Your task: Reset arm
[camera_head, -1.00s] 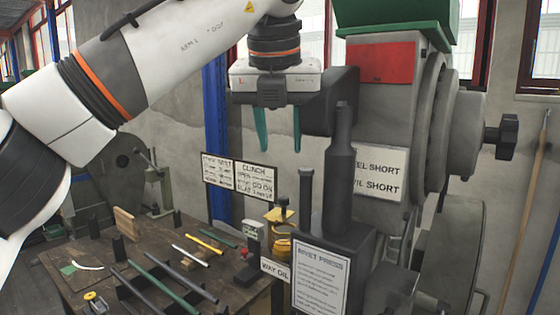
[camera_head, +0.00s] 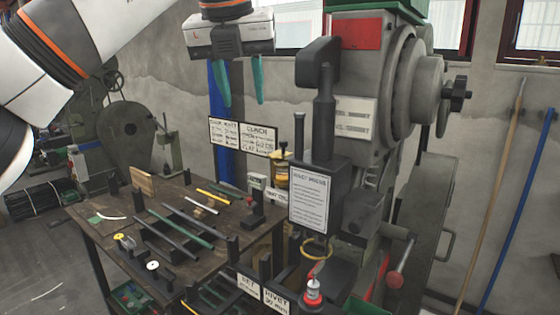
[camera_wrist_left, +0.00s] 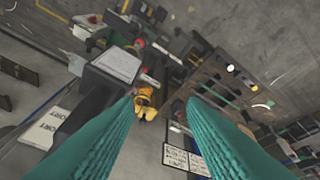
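My left gripper (camera_head: 241,82) hangs from the top of the head view with its two teal fingers pointing down. The fingers are apart and nothing is between them. It is in the air above the far side of the workbench, left of the rivet press (camera_head: 352,120). In the left wrist view the two teal fingers (camera_wrist_left: 158,112) spread wide, with the floor, the press and the bench far below. My right gripper shows in neither view.
The wooden workbench (camera_head: 100,214) holds several rods, blocks and spools. Signs (camera_head: 240,135) stand behind it. A yellow container (camera_head: 281,177) sits beside the press. Poles (camera_head: 491,195) lean on the right wall.

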